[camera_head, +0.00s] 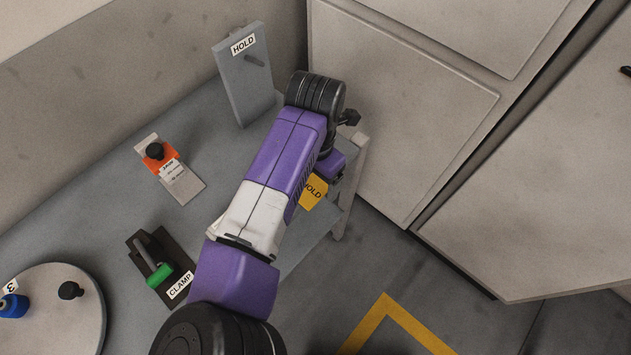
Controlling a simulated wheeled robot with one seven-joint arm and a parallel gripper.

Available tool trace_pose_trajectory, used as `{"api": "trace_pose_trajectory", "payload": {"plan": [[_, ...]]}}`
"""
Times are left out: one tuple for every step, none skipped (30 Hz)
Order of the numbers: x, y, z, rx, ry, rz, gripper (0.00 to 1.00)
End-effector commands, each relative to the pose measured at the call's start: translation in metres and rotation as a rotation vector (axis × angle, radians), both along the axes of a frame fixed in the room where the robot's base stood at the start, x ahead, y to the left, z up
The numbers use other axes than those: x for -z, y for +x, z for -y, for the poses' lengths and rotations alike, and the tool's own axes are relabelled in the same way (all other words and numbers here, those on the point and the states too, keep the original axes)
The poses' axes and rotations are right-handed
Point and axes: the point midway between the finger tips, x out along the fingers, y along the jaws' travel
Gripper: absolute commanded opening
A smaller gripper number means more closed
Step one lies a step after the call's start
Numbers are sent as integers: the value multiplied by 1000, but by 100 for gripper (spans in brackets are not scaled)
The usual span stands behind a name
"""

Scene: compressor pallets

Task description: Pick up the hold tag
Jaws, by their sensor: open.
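The hold tag (314,191) is a small yellow piece with dark "HOLD" lettering, near the right end of the grey bench. My arm hides its left part. My gripper (337,177) is at the end of my purple and white arm, just above and right of the tag in the picture. It is open, but its fingertips are mostly hidden by its own body. I cannot tell whether they touch the tag or stand around it.
A grey upright board (242,78) labelled HOLD, with a peg, stands at the bench's back. An orange slide fixture (182,183), a green-handled clamp (158,274) and a round plate (82,325) are on the bench (130,215). Pale cabinets (400,110) stand close behind.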

Motion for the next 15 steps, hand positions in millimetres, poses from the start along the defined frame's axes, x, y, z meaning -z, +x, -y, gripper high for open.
{"api": "trace_pose_trajectory", "payload": {"plan": [[3, 0, 1, 0, -1, -1, 80], [5, 0, 1, 1, -1, -1, 80], [6, 0, 0, 2, 0, 0, 80], [6, 0, 0, 2, 0, 0, 80], [6, 0, 0, 2, 0, 0, 80], [6, 0, 0, 2, 0, 0, 80], [6, 0, 0, 2, 0, 0, 80], [6, 0, 0, 2, 0, 0, 80], [6, 0, 0, 2, 0, 0, 80], [6, 0, 0, 2, 0, 0, 80], [6, 0, 0, 2, 0, 0, 80], [6, 0, 0, 2, 0, 0, 80], [6, 0, 0, 2, 0, 0, 80], [7, 0, 0, 2, 0, 0, 80], [7, 0, 0, 2, 1, 1, 80]]}}
